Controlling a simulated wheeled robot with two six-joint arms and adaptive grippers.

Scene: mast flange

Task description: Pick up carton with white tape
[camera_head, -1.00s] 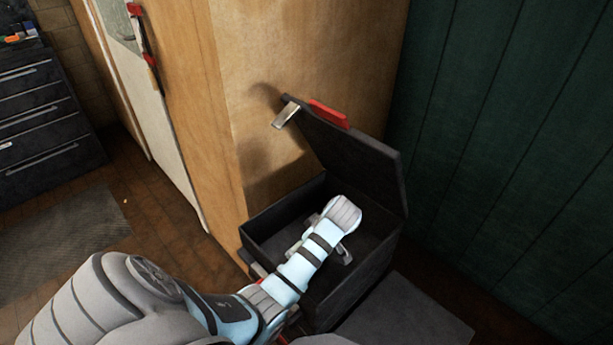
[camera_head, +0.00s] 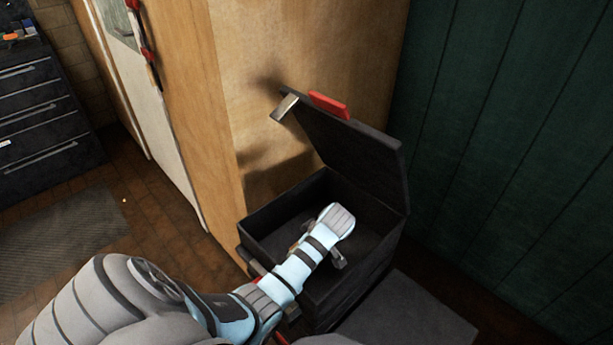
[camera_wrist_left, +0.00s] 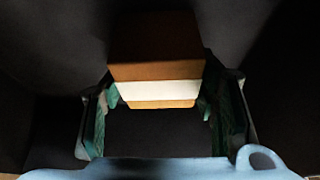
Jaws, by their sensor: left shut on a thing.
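The carton (camera_wrist_left: 155,45) is brown with a band of white tape (camera_wrist_left: 160,91) across it, seen in the left wrist view. My left gripper (camera_wrist_left: 158,98) is shut on it, with green-lined fingers touching its two sides. In the head view my left gripper (camera_head: 320,250) is down inside an open black box (camera_head: 262,222). My wrist hides most of the carton there. I cannot tell whether the carton touches the box floor. My right gripper is not in view.
The box's lid (camera_head: 365,160) stands open at the back right, with a red handle (camera_head: 329,105) and a metal latch (camera_head: 285,107). A wooden cabinet (camera_head: 290,60) rises behind the box, a green panelled wall (camera_head: 500,130) to the right. A dark drawer unit (camera_head: 45,110) stands far left.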

